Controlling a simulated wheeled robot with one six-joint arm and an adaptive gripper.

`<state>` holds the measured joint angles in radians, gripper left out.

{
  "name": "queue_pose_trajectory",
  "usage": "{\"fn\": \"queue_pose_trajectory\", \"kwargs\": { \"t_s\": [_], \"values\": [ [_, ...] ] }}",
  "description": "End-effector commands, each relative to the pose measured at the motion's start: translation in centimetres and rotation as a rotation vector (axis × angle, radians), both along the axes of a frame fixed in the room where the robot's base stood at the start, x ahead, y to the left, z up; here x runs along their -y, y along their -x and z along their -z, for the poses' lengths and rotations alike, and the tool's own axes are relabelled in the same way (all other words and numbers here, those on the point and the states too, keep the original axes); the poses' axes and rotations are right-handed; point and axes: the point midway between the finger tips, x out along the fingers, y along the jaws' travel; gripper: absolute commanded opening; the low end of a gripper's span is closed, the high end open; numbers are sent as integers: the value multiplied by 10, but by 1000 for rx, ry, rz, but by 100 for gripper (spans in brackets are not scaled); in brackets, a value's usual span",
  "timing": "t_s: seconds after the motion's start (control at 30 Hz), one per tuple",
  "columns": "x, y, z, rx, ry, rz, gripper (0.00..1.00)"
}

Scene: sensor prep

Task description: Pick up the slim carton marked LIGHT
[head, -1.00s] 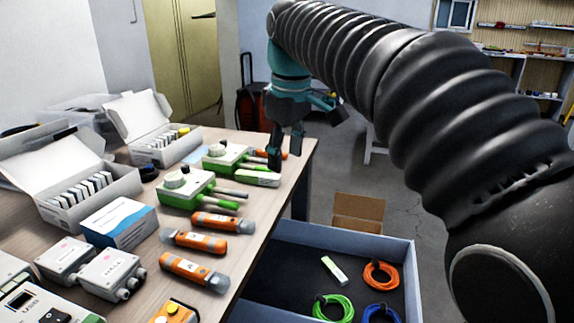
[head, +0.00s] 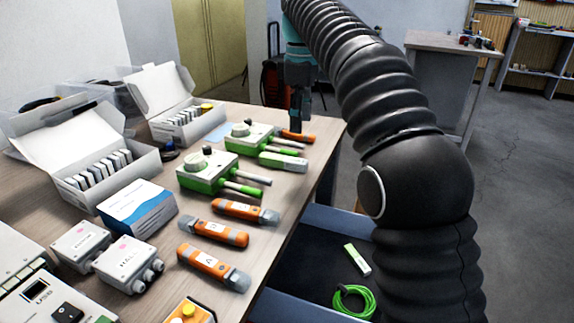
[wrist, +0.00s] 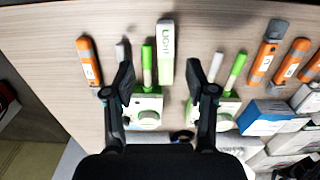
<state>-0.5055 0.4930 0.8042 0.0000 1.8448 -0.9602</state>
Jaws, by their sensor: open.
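The slim white carton with a green stripe (head: 284,162) lies on the wooden table near its right edge, beside the green-handled sensors. In the wrist view the carton (wrist: 166,52) shows the green letters LIGHT and points away from me. My gripper (wrist: 160,75) is open and empty; in the picture its fingers stand either side of the carton's near end. I cannot tell the height gap. In the head view my gripper (head: 298,122) points down near the table's far right corner, beyond the carton.
Green and white sensors (head: 208,172) sit close beside the carton. Orange testers (head: 214,268) lie nearer, and another orange one (head: 297,136) lies by the gripper. Open white boxes stand at left. A blue bin (head: 310,278) holds a green cable (head: 354,299) and a white-green carton (head: 357,260).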

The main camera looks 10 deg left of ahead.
Motion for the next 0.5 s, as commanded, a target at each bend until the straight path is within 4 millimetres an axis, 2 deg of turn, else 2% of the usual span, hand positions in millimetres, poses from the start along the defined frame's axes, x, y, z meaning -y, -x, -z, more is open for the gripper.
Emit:
{"fn": "queue_pose_trajectory", "kwargs": {
  "t_s": [0.03, 0.2, 0.5],
  "values": [
    [0, 1, 15, -2, 1, 0, 56],
    [0, 1, 39, -2, 1, -1, 56],
    [0, 3, 59, 0, 0, -1, 56]
  ]
}}
